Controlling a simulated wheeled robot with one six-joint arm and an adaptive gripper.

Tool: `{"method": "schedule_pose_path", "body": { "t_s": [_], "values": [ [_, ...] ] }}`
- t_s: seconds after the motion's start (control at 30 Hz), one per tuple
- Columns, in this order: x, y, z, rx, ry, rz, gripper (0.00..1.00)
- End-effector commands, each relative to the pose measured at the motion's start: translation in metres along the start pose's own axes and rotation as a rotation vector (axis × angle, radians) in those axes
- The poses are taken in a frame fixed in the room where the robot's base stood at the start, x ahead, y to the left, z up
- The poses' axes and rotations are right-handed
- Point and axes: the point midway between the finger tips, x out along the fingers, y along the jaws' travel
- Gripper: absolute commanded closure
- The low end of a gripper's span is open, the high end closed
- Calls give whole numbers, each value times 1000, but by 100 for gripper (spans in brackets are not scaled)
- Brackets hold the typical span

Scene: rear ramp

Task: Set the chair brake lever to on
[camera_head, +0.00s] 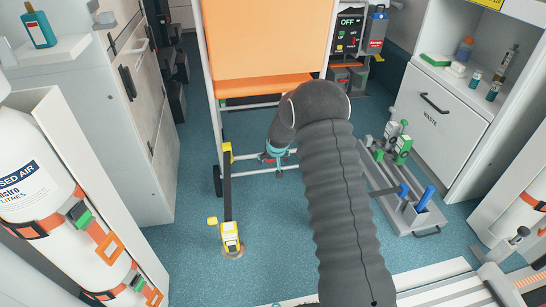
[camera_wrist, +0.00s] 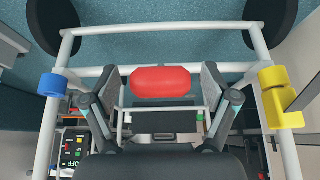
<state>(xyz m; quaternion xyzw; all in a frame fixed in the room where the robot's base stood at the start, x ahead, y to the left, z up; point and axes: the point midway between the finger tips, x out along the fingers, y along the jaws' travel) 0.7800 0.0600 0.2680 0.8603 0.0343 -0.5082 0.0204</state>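The orange chair (camera_head: 262,45) with its pale tube frame stands at the top middle of the head view. In the wrist view, a red rounded bar (camera_wrist: 160,81), apparently the brake lever's handle, lies level across the middle near the chair's frame tube (camera_wrist: 225,67). My gripper (camera_wrist: 160,90) is open, with one finger left and one right of the red bar and a visible gap on each side. In the head view my arm largely hides my gripper (camera_head: 277,152), low by the chair frame. The lever's on or off position cannot be told.
Black wheels (camera_wrist: 270,17) sit at the frame's corners. A blue collar (camera_wrist: 52,85) and a yellow clip (camera_wrist: 281,98) flank my gripper. A yellow floor anchor (camera_head: 230,238) with a strap stands left; a grey rack (camera_head: 408,212) lies right. Blue floor is clear between them and the cabinets.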

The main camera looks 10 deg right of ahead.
Motion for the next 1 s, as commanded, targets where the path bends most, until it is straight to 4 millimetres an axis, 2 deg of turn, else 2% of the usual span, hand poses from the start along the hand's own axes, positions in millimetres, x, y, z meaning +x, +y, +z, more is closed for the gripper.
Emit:
{"method": "schedule_pose_path", "body": {
  "t_s": [0.23,0.37,0.8,1.0],
  "values": [
    [-4,0,-2,0,5,0,15],
    [-16,0,-4,0,7,0,15],
    [-95,0,-2,0,6,0,15],
    [-116,0,-1,0,2,0,15]
  ]
}}
